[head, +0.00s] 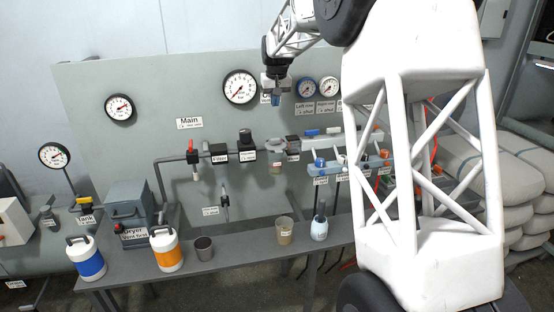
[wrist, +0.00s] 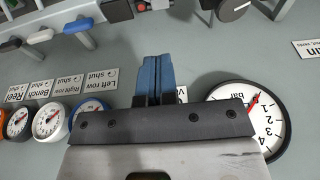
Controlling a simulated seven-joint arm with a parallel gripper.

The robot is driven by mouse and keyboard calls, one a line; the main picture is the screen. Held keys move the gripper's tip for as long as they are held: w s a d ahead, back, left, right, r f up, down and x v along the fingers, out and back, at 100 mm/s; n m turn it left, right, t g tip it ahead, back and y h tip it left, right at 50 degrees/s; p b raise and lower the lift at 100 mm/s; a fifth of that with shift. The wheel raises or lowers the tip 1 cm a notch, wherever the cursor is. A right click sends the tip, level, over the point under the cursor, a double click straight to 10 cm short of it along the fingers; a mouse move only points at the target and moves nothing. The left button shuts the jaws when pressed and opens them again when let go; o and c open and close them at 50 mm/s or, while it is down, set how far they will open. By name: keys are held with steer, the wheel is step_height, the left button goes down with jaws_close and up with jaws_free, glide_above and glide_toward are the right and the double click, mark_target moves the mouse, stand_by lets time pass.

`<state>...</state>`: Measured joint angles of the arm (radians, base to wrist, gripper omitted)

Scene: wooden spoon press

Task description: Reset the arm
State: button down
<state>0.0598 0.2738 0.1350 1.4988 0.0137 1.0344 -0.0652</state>
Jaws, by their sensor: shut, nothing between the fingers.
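My gripper (head: 275,100) is in the upper middle of the head view, in front of the grey panel and just right of the large gauge (head: 240,87). Its blue fingers are together with nothing between them, and they also show in the wrist view (wrist: 153,78). My white arm fills the right part of the head view and hides part of the panel and bench. In the wrist view the panel appears upside down, with the large gauge (wrist: 250,118) at the right.
The grey panel (head: 140,80) carries gauges, a pipe with fittings and small valves (head: 320,163). Below it, a bench (head: 225,258) holds a grey box (head: 128,205), an orange-and-white canister (head: 166,249), a dark cup (head: 204,248), a tan cup (head: 285,230) and a bluish bottle (head: 319,228).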

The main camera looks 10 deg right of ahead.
stand_by(0.5)
steer(key=s+a+r, duration=0.2)
steer(key=s, duration=1.4)
steer(key=s+a+r, duration=0.1)
steer(key=s+r, duration=0.1)
steer(key=s, duration=1.3)
steer(key=s+f, duration=0.3)
steer(key=s, duration=0.7)
steer(key=s+a+f, duration=0.1)
steer(key=s+f, duration=0.3)
steer(key=s, duration=0.6)
steer(key=s+f, duration=0.3)
steer(key=s, duration=0.7)
steer(key=shift+s+a+f, duration=0.2)
steer(key=shift+a+f, duration=0.15)
steer(key=shift+a, duration=0.05)
steer(key=c, duration=1.8)
jaws_free()
